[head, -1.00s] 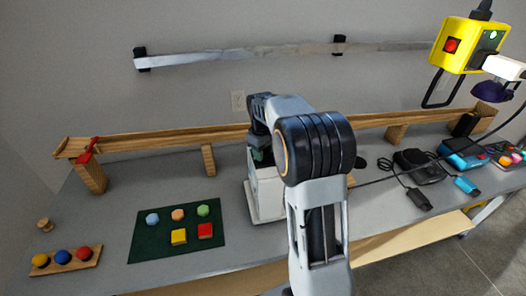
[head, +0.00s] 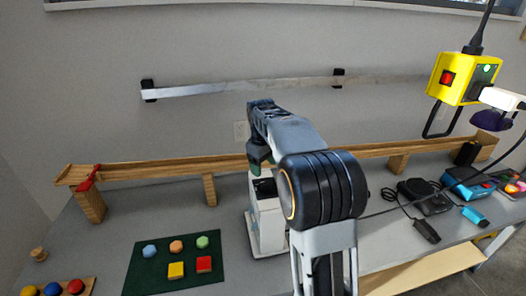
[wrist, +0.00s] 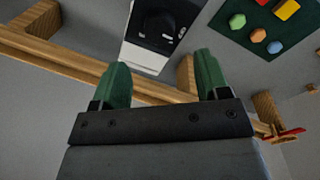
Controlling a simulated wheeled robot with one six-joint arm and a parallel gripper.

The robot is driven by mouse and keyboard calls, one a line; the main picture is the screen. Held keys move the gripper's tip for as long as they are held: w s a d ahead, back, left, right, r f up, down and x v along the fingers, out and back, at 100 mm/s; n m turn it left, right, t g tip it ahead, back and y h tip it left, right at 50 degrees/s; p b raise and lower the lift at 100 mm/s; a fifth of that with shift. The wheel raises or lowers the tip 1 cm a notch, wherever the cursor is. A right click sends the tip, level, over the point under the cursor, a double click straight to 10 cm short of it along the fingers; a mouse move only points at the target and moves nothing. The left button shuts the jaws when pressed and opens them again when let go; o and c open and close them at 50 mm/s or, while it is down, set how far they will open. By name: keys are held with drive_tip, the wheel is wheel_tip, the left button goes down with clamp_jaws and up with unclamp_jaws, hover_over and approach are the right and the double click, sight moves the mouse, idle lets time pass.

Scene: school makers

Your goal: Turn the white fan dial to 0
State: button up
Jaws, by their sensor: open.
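The white fan unit (head: 268,222) stands on the grey bench behind my arm, partly hidden by it. In the wrist view its white body (wrist: 147,58) is at the top, with a round black dial part (wrist: 170,18) cut by the upper edge. Small white marks show near the dial, but I cannot read its setting. My gripper (wrist: 163,80) is open and empty, its two green fingers apart, with the fan beyond them and no contact visible. In the head view my gripper is mostly hidden above the fan.
A wooden rail (head: 225,162) on posts runs along the back of the bench. A green mat (head: 178,265) with coloured pieces lies left of the fan. A black device (head: 425,196) with cables and a blue device (head: 468,184) are at right. A yellow box (head: 463,79) hangs upper right.

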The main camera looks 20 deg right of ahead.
wheel_tip(320, 180, up, 6)
drive_tip(key=shift+a, duration=0.2)
drive_tip(key=shift+r, duration=0.1)
idle(0.5)
drive_tip(key=m, duration=0.3)
approach(263, 182)
drive_tip(key=s+f, duration=0.2)
drive_tip(key=s+a+f+t, duration=0.1)
drive_tip(key=s+a, duration=0.3)
drive_tip(key=s, duration=0.6)
drive_tip(key=s+a+f+m+t, duration=0.1)
drive_tip(key=s+a, duration=0.3)
drive_tip(key=s, duration=0.6)
drive_tip(key=shift+a+f+m+t+y, duration=0.3)
drive_tip(key=shift+a+f+t+y, duration=0.1)
drive_tip(key=shift+f+t, duration=0.45)
drive_tip(key=shift+r, duration=0.1)
